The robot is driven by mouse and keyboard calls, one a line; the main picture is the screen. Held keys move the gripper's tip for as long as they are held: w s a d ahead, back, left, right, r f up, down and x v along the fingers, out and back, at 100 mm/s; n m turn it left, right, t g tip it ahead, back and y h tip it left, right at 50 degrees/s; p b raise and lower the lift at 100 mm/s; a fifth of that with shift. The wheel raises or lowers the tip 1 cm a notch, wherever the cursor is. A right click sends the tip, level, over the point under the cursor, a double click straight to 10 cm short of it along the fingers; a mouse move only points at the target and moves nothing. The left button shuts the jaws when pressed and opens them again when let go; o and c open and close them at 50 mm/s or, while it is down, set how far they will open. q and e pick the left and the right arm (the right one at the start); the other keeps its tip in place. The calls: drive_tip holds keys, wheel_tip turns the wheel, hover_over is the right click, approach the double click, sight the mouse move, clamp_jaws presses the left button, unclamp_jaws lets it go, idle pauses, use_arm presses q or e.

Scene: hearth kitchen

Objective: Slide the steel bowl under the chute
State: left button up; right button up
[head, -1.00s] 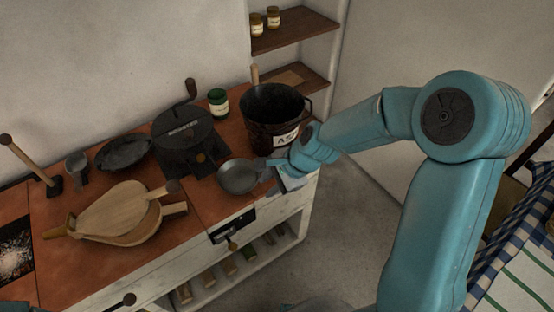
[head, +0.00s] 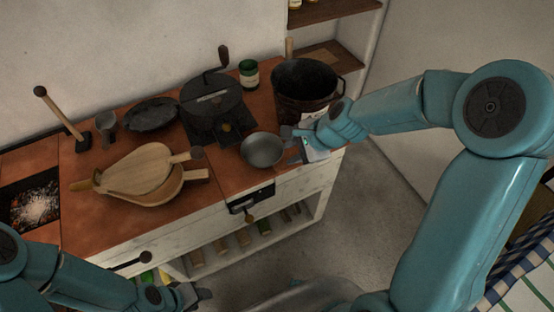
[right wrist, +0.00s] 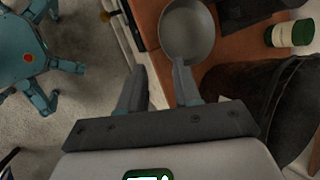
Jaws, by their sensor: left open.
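The steel bowl (head: 262,151), round, grey and empty, stands upright on the counter near its front edge. In the right wrist view the bowl (right wrist: 188,32) is just beyond my fingertips. My right gripper (head: 296,137) is at the bowl's right side in the head view. In the right wrist view the right gripper (right wrist: 158,72) is open with nothing between its fingers; one fingertip overlaps the bowl's near rim, and contact is unclear. A dark mill (head: 212,100) with a crank stands behind and left of the bowl; its chute is not clear. My left gripper (head: 200,293) is open, low before the counter.
A dark labelled bucket (head: 303,90) stands right of the mill, close to my right gripper. A green jar (head: 249,73) is behind. Wooden bellows (head: 140,175) lie left of the bowl. A glowing firebox (head: 32,203) is at far left. A drawer front (head: 250,198) is below the bowl.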

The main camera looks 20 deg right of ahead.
drive_tip(key=b+x, duration=0.4)
drive_tip(key=x, duration=0.9)
drive_tip(key=shift+f, duration=0.15)
clamp_jaws()
